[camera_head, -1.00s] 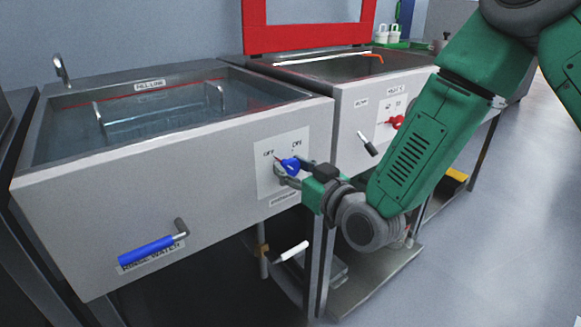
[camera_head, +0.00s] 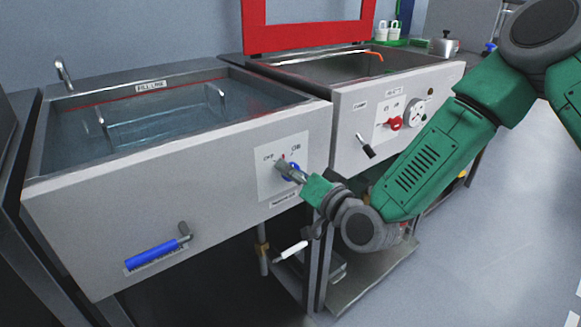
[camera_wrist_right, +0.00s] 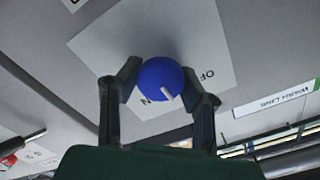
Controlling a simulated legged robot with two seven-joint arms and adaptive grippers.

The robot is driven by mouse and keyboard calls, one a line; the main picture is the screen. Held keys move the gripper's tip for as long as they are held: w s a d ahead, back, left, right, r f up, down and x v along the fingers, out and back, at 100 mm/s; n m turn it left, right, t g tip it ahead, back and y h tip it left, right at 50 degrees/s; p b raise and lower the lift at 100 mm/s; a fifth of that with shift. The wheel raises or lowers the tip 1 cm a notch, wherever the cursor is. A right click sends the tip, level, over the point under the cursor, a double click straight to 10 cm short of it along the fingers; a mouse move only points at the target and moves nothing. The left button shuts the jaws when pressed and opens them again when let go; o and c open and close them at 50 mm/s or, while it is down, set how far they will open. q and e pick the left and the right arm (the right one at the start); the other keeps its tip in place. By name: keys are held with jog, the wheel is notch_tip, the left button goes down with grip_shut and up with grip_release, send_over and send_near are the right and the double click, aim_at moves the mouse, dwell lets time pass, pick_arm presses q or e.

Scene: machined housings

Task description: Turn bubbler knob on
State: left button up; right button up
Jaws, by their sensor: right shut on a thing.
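The blue bubbler knob (camera_head: 290,170) sits on a white OFF/ON plate (camera_head: 268,179) on the front of the left sink. My right gripper (camera_head: 286,169) is at the knob and hides part of it. In the right wrist view the round blue knob (camera_wrist_right: 160,82) lies between the two fingers of my right gripper (camera_wrist_right: 160,88), which is shut on it. A pale pointer mark on the knob points toward the lower right there, near the letter N. My left gripper is not in view.
A blue-handled rinse water lever (camera_head: 155,253) is on the left sink's lower front. A second sink to the right carries a red knob (camera_head: 395,123), a black lever (camera_head: 366,146) and a gauge (camera_head: 417,112). A white-handled valve (camera_head: 292,250) is below.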

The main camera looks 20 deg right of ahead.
jog(key=m, duration=0.4)
jog(key=shift+w+d+m, duration=0.1)
jog(key=shift+d+m, duration=0.1)
jog(key=shift+m, duration=0.2)
jog(key=m, duration=0.4)
jog(key=shift+f+m, duration=0.2)
jog(key=shift+m, duration=0.1)
jog(key=o, duration=1.2)
jog(key=shift+f, duration=0.1)
jog(key=shift+d, duration=0.1)
jog(key=v, duration=1.2)
